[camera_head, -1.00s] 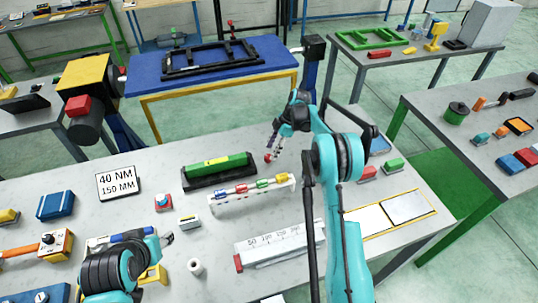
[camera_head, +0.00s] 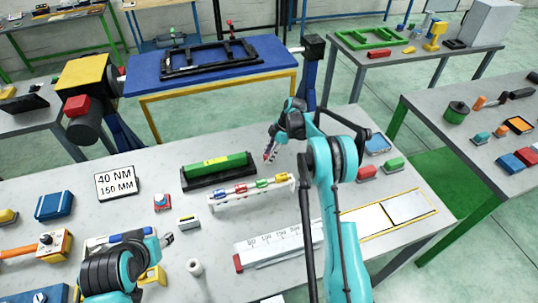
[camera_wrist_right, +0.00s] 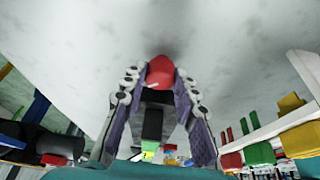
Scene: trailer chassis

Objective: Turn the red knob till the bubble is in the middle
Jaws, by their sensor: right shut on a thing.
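The level is a green bar (camera_head: 218,162) on a black base (camera_head: 205,182), with a yellow patch on top. The bubble is too small to make out. The red knob (camera_wrist_right: 160,72) shows in the right wrist view between my right fingertips; in the head view the fingers mostly hide it. My right gripper (camera_head: 270,154) is shut on the red knob, just right of the level's end. My left gripper (camera_head: 167,239) is low at the front left, away from the level; its finger gap is unclear.
A white rack with coloured pieces (camera_head: 250,189) stands just in front of the level. A white ruler block (camera_head: 275,245) lies nearer the front.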

